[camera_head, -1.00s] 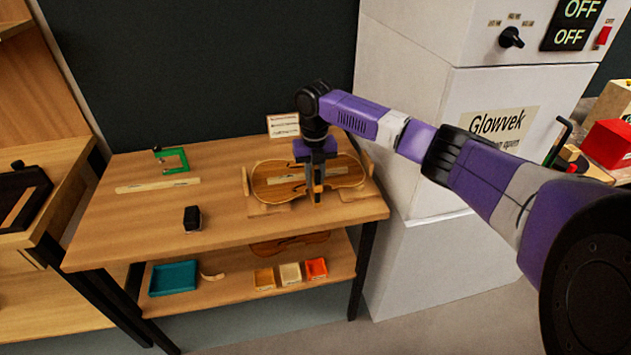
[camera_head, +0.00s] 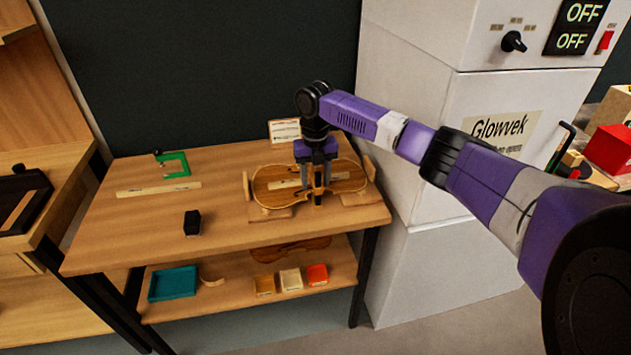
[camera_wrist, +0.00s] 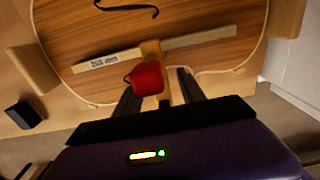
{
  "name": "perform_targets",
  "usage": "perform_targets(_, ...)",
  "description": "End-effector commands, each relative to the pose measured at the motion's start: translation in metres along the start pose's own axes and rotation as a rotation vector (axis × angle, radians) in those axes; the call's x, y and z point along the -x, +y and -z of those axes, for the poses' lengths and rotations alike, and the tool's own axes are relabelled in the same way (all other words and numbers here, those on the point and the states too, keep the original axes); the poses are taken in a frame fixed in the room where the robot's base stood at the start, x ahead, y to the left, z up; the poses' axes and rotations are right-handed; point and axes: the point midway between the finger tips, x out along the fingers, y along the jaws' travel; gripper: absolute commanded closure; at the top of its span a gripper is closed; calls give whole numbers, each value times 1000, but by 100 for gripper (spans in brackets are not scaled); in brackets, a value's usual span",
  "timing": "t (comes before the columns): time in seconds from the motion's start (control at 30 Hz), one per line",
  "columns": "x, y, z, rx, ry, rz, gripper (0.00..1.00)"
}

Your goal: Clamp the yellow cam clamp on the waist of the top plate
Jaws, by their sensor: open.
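The violin top plate (camera_head: 348,178) lies on the cradle on the bench, its waist at the near edge. It also fills the upper wrist view (camera_wrist: 200,28). The cam clamp, with a yellowish wooden body (camera_wrist: 152,49) and a red part (camera_wrist: 147,79), sits at the waist edge in the wrist view. Its upper end reaches over the plate; its lower jaw is hidden. My gripper (camera_head: 318,180) is over the waist. In the wrist view its two dark fingers (camera_wrist: 160,92) are open, one on each side of the clamp. Whether they touch it cannot be told.
A pale labelled strip (camera_wrist: 165,48) lies across the plate. A green clamp (camera_head: 175,163), another strip (camera_head: 158,188) and a black block (camera_head: 192,222) are on the left of the bench. A white cabinet (camera_head: 410,185) stands close on the right.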

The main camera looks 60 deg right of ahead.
Motion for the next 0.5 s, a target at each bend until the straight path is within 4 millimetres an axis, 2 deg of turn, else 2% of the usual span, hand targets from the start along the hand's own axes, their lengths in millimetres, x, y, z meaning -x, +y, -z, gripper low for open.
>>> perform_targets(0.3,50,0,-1,1,-4,-1,53)
perform_targets(0.5,69,0,0,1,-2,-1,53)
